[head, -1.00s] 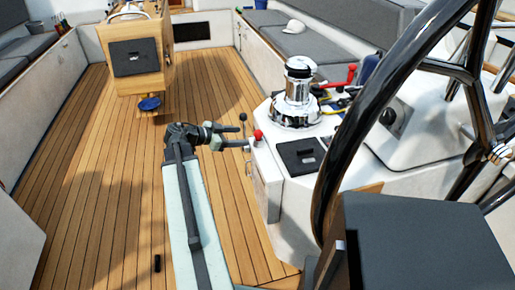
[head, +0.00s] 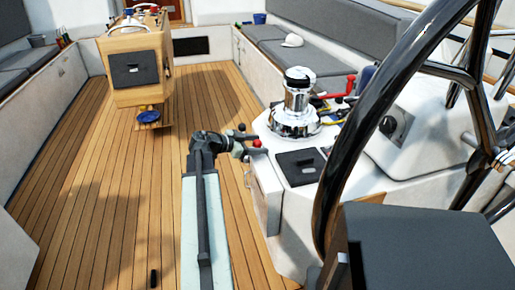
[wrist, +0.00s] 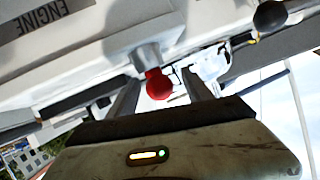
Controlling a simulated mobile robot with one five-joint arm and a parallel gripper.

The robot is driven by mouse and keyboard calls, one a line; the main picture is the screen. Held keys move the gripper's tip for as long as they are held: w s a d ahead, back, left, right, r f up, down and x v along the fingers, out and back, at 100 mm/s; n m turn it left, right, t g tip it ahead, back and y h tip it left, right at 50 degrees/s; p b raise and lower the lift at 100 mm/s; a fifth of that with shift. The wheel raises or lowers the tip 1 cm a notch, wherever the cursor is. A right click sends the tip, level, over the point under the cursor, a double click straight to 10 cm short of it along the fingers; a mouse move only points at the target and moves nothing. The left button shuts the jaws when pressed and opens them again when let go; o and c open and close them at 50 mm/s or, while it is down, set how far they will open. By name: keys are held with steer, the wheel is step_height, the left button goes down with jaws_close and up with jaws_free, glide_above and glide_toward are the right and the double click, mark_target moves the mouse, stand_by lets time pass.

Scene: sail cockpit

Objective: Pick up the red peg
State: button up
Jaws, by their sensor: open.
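A red ball-shaped knob (head: 257,143) stands on the side of the white console by the wheel; it is the nearest red peg-like thing. In the wrist view the red knob (wrist: 158,84) sits on a short grey metal collar and appears between my two fingers. My gripper (head: 258,152) is open beside the console, and the wrist view shows its dark fingers (wrist: 163,92) apart, one on each side of the knob. I see no clear contact, and the depth between fingers and knob is hard to tell.
A black knob (head: 241,127) is close by; it also shows in the wrist view (wrist: 270,15). A chrome winch (head: 296,105), a red handle (head: 350,85) and the black steering wheel (head: 345,150) stand to the right. The wooden deck (head: 100,190) is mostly clear.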

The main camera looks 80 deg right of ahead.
jaws_close()
